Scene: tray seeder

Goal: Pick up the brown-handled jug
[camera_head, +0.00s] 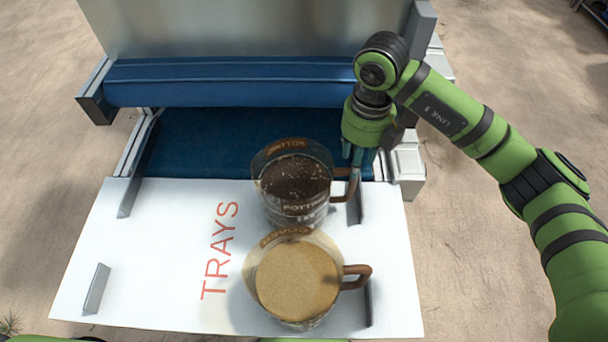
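Two clear jugs with brown handles stand on the white board marked TRAYS. The farther jug (292,182) holds dark potting mix, and its handle points right. The nearer jug (296,278) holds tan grains, and its handle (357,276) also points right. My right gripper (360,166) points down at the farther jug's handle, with its fingertips close to the handle's top. Whether the fingers grip the handle or only stand beside it is unclear. Both jugs appear to rest upright, close together. My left gripper is not in view.
The white board (160,240) has small upright grey guides at its sides. Behind it are a blue belt (210,145), a blue roller (230,82) and a grey metal panel (240,25). The left part of the board is clear.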

